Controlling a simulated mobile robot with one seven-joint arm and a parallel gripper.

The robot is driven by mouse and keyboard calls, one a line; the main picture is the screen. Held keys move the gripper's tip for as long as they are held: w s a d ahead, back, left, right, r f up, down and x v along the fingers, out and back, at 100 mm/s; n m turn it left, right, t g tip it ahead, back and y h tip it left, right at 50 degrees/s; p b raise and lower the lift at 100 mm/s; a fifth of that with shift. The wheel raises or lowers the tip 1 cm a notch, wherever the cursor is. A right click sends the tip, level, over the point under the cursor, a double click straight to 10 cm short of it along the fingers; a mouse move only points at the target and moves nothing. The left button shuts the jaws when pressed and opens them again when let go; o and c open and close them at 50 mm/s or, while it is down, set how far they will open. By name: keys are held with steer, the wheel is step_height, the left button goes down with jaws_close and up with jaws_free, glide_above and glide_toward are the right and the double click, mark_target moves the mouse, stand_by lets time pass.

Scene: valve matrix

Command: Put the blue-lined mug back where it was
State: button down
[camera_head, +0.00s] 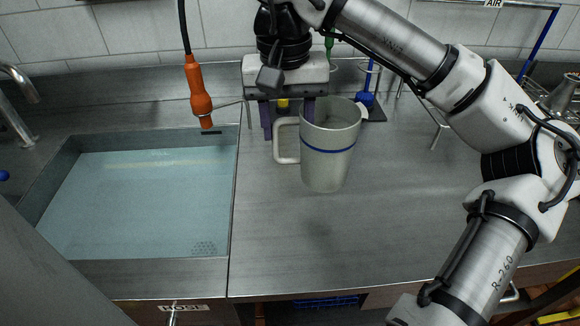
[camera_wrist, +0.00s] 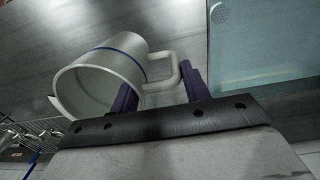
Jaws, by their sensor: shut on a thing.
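The mug (camera_head: 328,160) is a pale grey-white metal cup with a blue band around its outside and a handle on its left side in the head view. It is upright over the counter to the right of the sink. I cannot tell whether its base touches the counter. My gripper (camera_head: 288,128) points down, with one purple finger on either side of the handle, shut on it. In the wrist view the mug (camera_wrist: 105,78) lies left of my gripper (camera_wrist: 158,77), its open mouth showing empty, and the handle passes between the fingers.
A steel sink (camera_head: 233,200) filled with water is at left, with an orange spray handle (camera_head: 200,92) hanging over its back edge. A blue-handled tool (camera_head: 368,97) stands on a dark base behind the mug. The steel counter (camera_head: 390,220) is clear in front and right.

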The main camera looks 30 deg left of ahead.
step_height(320, 180, down, 10)
steer(key=p, duration=0.1)
steer(key=shift+r, duration=0.25)
steer(key=shift+f, duration=0.1)
steer(key=shift+f, duration=0.1)
steer(key=c, duration=0.7)
jaws_free()
step_height(320, 180, up, 12)
steer(key=shift+a+r+b, duration=0.15)
steer(key=shift+r+b, duration=0.1)
steer(key=shift+b, duration=0.6)
